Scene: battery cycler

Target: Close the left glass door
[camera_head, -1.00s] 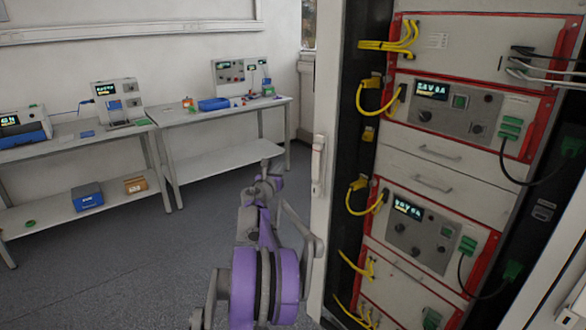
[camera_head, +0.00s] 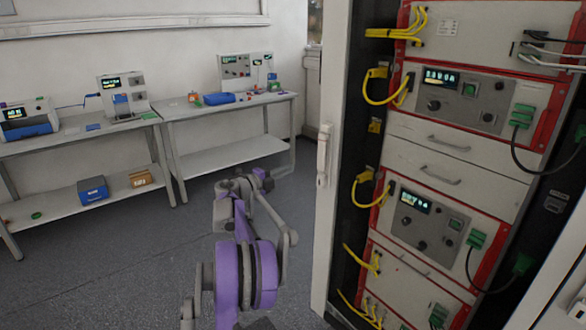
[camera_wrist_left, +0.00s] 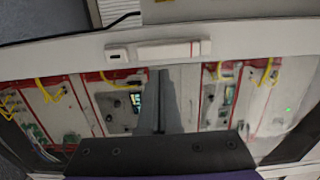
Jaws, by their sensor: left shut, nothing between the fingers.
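The left glass door is seen nearly edge-on in the head view, standing open at the cabinet's left side. Its white frame (camera_head: 324,230) carries a white handle (camera_head: 323,155). In the left wrist view the door's white frame (camera_wrist_left: 60,58) and handle (camera_wrist_left: 158,50) cross the top, with the glass below showing cabinet units, whether through it or reflected I cannot tell. My left gripper (camera_head: 262,175) is left of the door in the head view. In the wrist view its fingers (camera_wrist_left: 163,75) are shut and empty, pointing toward the handle; contact cannot be told.
The open cabinet (camera_head: 455,165) holds red-framed units with yellow and black cables. Two grey benches (camera_head: 90,130) with instruments stand along the back wall. A blue box (camera_head: 93,190) and an orange box (camera_head: 141,178) lie on the lower shelf. The floor left of my arm is clear.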

